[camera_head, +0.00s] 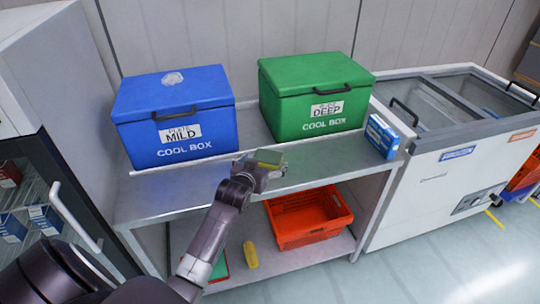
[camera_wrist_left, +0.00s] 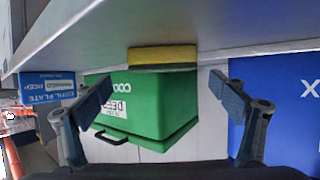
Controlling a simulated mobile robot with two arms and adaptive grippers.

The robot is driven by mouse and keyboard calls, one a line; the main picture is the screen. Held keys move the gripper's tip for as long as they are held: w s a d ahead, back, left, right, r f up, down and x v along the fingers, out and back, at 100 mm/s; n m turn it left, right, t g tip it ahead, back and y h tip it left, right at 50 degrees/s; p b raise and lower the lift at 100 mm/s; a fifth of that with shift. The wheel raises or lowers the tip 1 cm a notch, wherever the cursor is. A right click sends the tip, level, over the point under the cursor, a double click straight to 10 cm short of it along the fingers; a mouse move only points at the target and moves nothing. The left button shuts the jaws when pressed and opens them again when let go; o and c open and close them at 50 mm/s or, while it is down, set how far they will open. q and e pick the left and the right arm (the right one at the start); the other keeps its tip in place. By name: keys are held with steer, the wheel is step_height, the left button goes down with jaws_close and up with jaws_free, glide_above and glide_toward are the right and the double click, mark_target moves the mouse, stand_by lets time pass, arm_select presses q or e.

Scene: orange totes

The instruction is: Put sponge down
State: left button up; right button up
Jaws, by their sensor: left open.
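A yellow and green sponge (camera_head: 268,157) is on the upper steel shelf (camera_head: 165,187), near its front edge between the two cool boxes. In the left wrist view, which is upside down, the sponge (camera_wrist_left: 162,55) lies flat against the shelf surface (camera_wrist_left: 240,25). My left gripper (camera_head: 262,168) is at the sponge, over the shelf's front edge. In the wrist view its two fingers (camera_wrist_left: 165,88) are spread wide, with clear gaps on both sides of the sponge. My right gripper is in no view.
A blue cool box (camera_head: 175,120) stands behind left and a green cool box (camera_head: 312,100) behind right. A small blue-white carton (camera_head: 381,137) is at the shelf's right end. An orange tote (camera_head: 305,220) and a yellow item (camera_head: 250,254) are on the lower shelf. A chest freezer (camera_head: 430,200) stands right.

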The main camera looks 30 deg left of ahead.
mark_target(267, 157)
arm_select(q)
steer(key=shift+w+a+f, duration=0.1)
steer(key=shift+w+a, duration=0.05)
steer(key=shift+w, duration=0.2)
steer(key=x, duration=0.3)
steer(key=shift+w+a+f, duration=0.1)
steer(key=shift+a+f, duration=0.1)
steer(key=shift+a, duration=0.05)
steer(key=shift+w+a+f, duration=0.15)
steer(key=shift+w+f, duration=0.15)
steer(key=shift+w, duration=0.35)
steer(key=c, duration=0.9)
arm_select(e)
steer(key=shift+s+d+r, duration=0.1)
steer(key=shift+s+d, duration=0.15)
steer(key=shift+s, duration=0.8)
arm_select(q)
steer(key=shift+o, duration=0.2)
